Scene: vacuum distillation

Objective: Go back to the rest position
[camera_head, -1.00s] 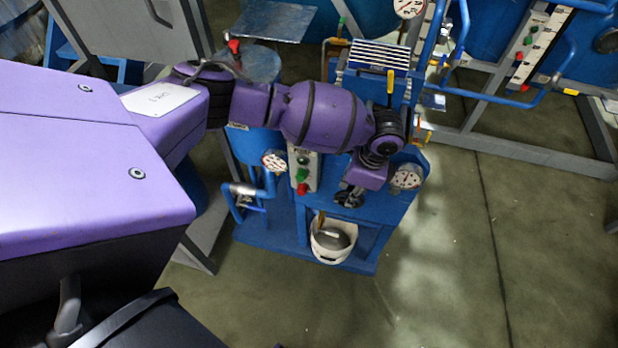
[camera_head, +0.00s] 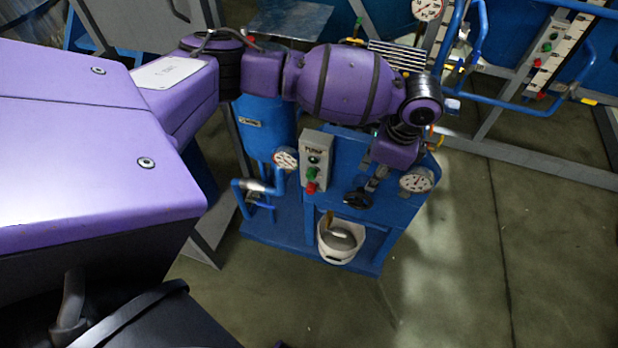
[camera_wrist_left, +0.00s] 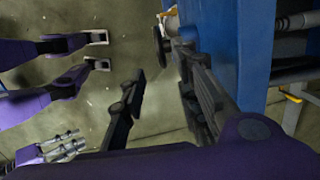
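My left arm reaches in from the left in the head view, over a blue distillation unit (camera_head: 275,232). My left gripper (camera_head: 374,182) hangs below the purple wrist, beside a black handwheel (camera_head: 356,198) on the unit's front. Most of the fingers are hidden there. In the left wrist view the dark fingers of the left gripper (camera_wrist_left: 160,100) stand apart with bare floor between them, so it is open and empty. A dark round knob (camera_wrist_left: 159,45) shows beyond the fingertips, near the blue panel (camera_wrist_left: 250,45). I do not see my right gripper.
A control box (camera_head: 316,160) with red and green buttons and a pressure gauge (camera_head: 416,180) flank the wrist. A white bucket (camera_head: 340,242) stands low in the unit. A grey frame (camera_head: 540,160) with blue pipes is at the right. The floor in front is clear.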

